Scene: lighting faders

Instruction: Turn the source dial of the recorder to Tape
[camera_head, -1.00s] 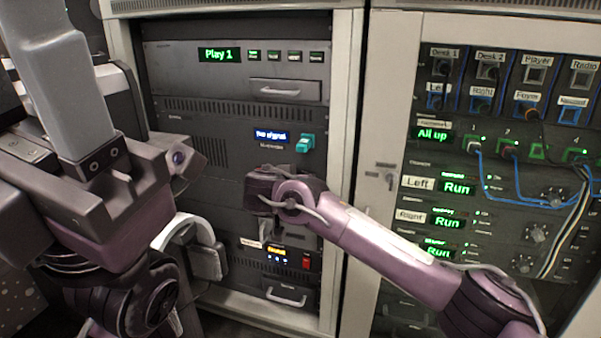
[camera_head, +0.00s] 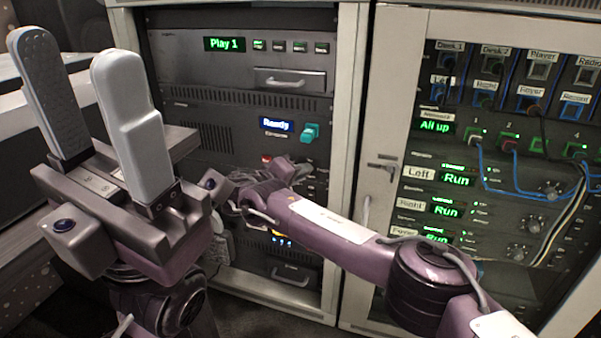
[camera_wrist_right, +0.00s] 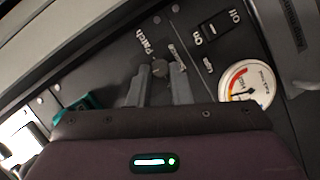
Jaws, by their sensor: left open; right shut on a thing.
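The recorder (camera_head: 222,140) is the dark panel in the left rack, with a blue display (camera_head: 276,124) reading "Ready". My right gripper (camera_wrist_right: 160,85) is shut at a small round dark knob (camera_wrist_right: 160,68) beside a "Patch" label (camera_wrist_right: 146,43); this looks like the source dial. The fingers cover much of it, and I cannot read a "Tape" label or its pointer. In the head view my right wrist hides the dial. My left gripper (camera_head: 76,57) is open and empty, held in front of the rack at the left.
A teal part (camera_head: 310,132) sits right of the display. In the wrist view, an on/off switch (camera_wrist_right: 215,28) and a round gauge (camera_wrist_right: 246,83) are close to my right fingers. A "Play 1" unit (camera_head: 185,47) is above; a patch rack (camera_head: 400,120) stands at right.

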